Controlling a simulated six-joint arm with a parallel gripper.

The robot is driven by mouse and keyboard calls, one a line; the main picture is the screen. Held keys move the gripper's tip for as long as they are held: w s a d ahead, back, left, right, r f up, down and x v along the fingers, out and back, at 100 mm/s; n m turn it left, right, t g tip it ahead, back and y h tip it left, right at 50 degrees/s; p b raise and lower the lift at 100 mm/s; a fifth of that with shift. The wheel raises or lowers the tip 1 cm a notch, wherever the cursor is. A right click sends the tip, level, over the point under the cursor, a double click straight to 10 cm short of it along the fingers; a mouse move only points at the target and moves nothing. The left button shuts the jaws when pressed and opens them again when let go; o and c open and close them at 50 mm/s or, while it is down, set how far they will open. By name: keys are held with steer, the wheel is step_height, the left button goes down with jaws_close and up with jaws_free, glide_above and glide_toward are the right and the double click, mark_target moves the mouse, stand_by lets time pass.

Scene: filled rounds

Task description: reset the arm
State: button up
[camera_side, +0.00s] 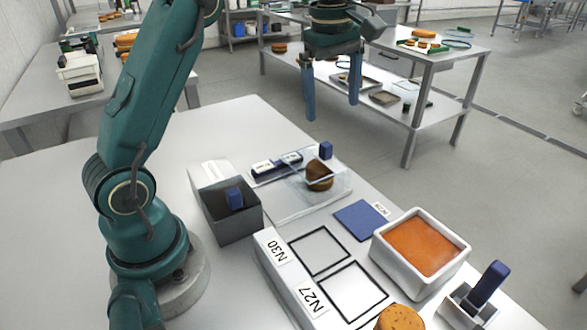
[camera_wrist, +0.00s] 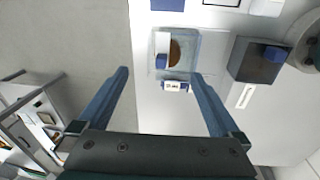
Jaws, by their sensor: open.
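My gripper (camera_side: 331,97) hangs open and empty above the far edge of the white table (camera_side: 60,215), with its two blue fingers pointing down. In the wrist view my gripper (camera_wrist: 164,88) shows its fingers spread wide with nothing between their tips. The arm is raised and clear of everything on the table. Below it a brown round (camera_side: 319,176) sits in a clear tray (camera_side: 335,188), with a blue block (camera_side: 326,150) at its far side. The brown round also shows in the wrist view (camera_wrist: 175,52).
A grey bin (camera_side: 232,224) holds a blue-handled thing. A white box with orange filling (camera_side: 420,247), a blue pad (camera_side: 361,220), two black-outlined squares labelled N30 and N27, a small holder with a blue handle (camera_side: 489,284) and an orange round (camera_side: 400,318) stand nearer.

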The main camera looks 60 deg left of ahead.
steer(key=s+d+r+m+t, duration=0.1)
steer(key=s+d+r+m, duration=0.25)
steer(key=s, duration=0.25)
steer(key=s+d+r+m+t, duration=0.2)
steer(key=s+d+m, duration=0.15)
steer(key=s, duration=0.25)
steer(key=s+f+m+t, duration=0.1)
steer(key=s+f+m, duration=0.6)
steer(key=m, duration=0.3)
steer(key=shift+d+f, duration=0.4)
steer(key=shift+f, duration=0.35)
